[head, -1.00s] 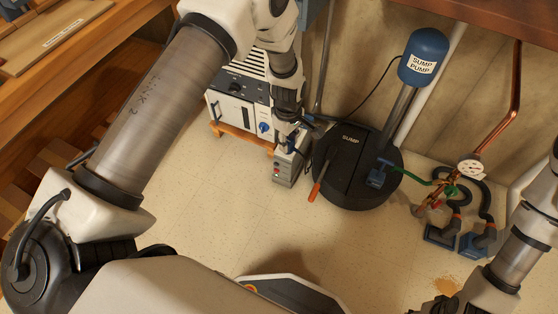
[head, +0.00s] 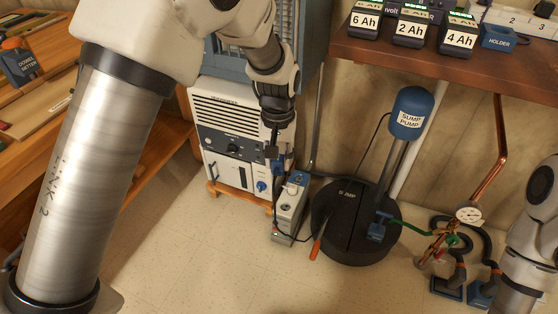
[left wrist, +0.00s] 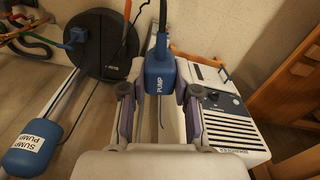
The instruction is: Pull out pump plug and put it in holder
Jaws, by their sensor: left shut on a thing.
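The blue pump plug (left wrist: 160,76), marked PUMP, is between the fingers of my left gripper (left wrist: 156,92) in the left wrist view. My left gripper (head: 276,154) is shut on it. In the head view the plug (head: 279,165) is small and partly hidden, just above and left of the top of the grey outlet box (head: 288,212). It looks clear of the box, with a dark cord hanging below. The blue holder (head: 499,40), labelled HOLDER, is on the brown shelf at the upper right. My right arm is at the right edge; its gripper is out of view.
A white vented appliance (head: 229,125) stands close left of the outlet box. The black sump lid (head: 343,240) with the blue sump pump (head: 409,112) is to its right. Labelled battery chargers (head: 410,30) and a numbered strip (head: 525,22) share the shelf (head: 380,52).

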